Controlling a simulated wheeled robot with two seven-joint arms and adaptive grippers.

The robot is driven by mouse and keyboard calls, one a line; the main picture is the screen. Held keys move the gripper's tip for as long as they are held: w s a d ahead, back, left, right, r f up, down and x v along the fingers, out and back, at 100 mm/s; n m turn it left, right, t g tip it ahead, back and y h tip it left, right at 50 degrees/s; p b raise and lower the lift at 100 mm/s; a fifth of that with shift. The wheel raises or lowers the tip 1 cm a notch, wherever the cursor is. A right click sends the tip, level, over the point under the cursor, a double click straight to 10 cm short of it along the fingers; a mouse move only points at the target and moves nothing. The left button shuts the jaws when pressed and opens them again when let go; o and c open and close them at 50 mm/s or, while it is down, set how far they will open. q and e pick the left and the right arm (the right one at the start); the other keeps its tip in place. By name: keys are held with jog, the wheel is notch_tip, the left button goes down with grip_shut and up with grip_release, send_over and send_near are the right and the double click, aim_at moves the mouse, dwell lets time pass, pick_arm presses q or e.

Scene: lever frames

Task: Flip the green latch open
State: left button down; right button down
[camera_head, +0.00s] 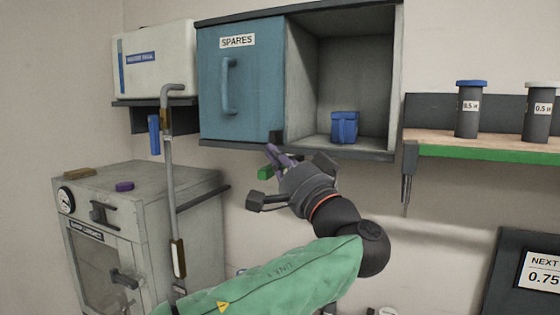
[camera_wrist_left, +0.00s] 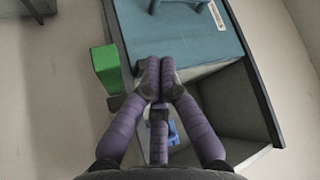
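The green latch (camera_head: 265,172) is a small block below the lower edge of the blue SPARES door (camera_head: 243,85), partly hidden behind my left gripper (camera_head: 272,151). In the left wrist view the green latch (camera_wrist_left: 106,68) stands clear to the left of the fingers, beside the cabinet's edge. My left gripper also shows there (camera_wrist_left: 160,72), its purple fingers drawn together with nothing seen between the tips. The tips are near the cabinet's lower edge, apart from the latch in the wrist view. My right gripper is not in view.
The cabinet's right compartment is open and holds a blue object (camera_head: 344,127). A grey pipe (camera_head: 170,200) stands left, in front of a metal oven (camera_head: 145,225). A shelf (camera_head: 480,150) with lidded jars is at the right. The wall below the cabinet is bare.

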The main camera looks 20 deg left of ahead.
pick_arm(q)
jog(key=d+f, duration=0.4)
jog(key=d, duration=0.4)
jog(key=shift+s+f+p, duration=0.15)
jog(key=shift+f+p, duration=0.2)
jog(key=shift+p, duration=0.1)
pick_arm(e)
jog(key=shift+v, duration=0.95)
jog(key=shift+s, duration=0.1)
